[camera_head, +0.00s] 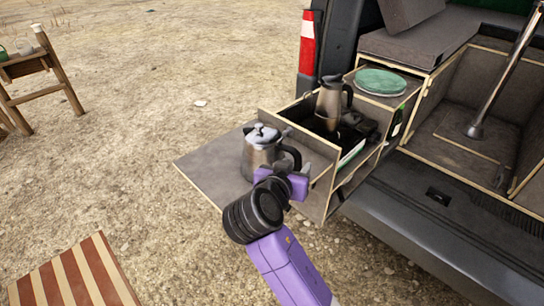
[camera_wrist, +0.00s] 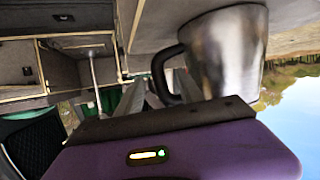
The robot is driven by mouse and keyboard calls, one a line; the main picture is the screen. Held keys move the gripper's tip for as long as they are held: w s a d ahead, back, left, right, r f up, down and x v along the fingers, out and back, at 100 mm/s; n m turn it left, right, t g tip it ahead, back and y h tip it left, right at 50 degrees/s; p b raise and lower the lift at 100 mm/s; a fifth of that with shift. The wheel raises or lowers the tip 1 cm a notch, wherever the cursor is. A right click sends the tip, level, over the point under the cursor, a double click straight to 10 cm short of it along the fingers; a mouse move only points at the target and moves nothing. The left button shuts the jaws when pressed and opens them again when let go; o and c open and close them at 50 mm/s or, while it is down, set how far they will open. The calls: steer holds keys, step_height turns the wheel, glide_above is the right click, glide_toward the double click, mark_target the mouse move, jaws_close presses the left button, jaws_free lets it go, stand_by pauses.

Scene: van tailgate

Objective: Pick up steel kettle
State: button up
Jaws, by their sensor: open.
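The steel kettle (camera_head: 262,155) stands upright on the pull-out board, with a shiny lid and a black handle on its right side. My gripper (camera_head: 295,172) is at the kettle's handle side, in front of it in the head view. In the wrist view the kettle (camera_wrist: 228,52) appears upside down at upper right. Its black handle (camera_wrist: 160,72) shows between the two grey fingers of my gripper (camera_wrist: 160,92). The fingers are open. Whether they touch the handle cannot be told. My wrist hides part of the kettle's lower right side in the head view.
A taller steel jug (camera_head: 329,104) stands in the wooden drawer (camera_head: 322,190) just behind the kettle, among dark items. A green plate (camera_head: 380,82) lies on the box behind. The board (camera_head: 212,168) is bare left of the kettle. A striped stool top (camera_head: 75,275) is at lower left.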

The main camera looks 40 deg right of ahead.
steer(key=shift+x, duration=1.35)
jaws_close()
steer(key=shift+r, duration=0.1)
